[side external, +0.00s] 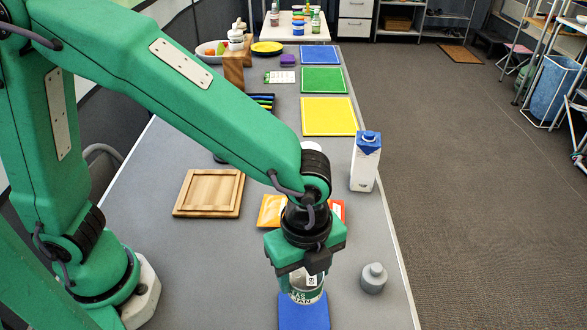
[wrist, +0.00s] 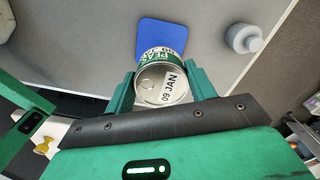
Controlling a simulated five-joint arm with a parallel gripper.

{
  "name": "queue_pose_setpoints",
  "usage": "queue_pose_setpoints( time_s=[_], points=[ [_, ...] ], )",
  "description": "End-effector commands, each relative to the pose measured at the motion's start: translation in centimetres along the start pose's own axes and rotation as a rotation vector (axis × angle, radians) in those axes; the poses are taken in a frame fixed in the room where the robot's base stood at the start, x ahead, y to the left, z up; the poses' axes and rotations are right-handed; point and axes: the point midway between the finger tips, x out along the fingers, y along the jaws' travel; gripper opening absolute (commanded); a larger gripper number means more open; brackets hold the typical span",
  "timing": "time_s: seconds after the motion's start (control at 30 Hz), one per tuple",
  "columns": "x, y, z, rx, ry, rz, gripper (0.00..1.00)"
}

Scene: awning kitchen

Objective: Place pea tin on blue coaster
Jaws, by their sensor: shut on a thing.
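The pea tin (side external: 306,294) has a green and white label. My gripper (wrist: 162,92) is shut on the tin, one finger on each side; in the side view my gripper (side external: 306,268) hides the tin's upper part. The blue coaster (side external: 304,318) lies flat on the grey table at the bottom of the side view. The tin overlaps part of the coaster (wrist: 157,33) in both views. I cannot tell whether its base touches the coaster.
A grey bottle-shaped object (side external: 373,278) stands right of the tin, near the table's edge. A milk carton (side external: 365,162), a wooden board (side external: 209,193) and an orange packet (side external: 271,210) are farther back. Yellow (side external: 329,116), green (side external: 323,80) and blue (side external: 320,55) mats lie beyond.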

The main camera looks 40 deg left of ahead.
Motion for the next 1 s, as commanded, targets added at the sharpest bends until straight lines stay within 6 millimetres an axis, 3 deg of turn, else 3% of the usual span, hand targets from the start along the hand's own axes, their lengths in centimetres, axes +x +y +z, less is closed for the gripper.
queue_pose_setpoints(
  time_s=[0.2, 0.5, 0.83, 1.0],
  points=[
    [0.3, 0.1, -0.1, 0.003, 0.0, 0.001, 0.28],
    [3.4, 0.1, 0.0, 0.002, -0.001, 0.002, 0.28],
    [4.3, 0.0, 0.0, 0.001, 0.0, 0.001, 0.28],
    [6.0, 0.1, 0.0, 0.001, -0.002, 0.004, 0.28]
  ],
)
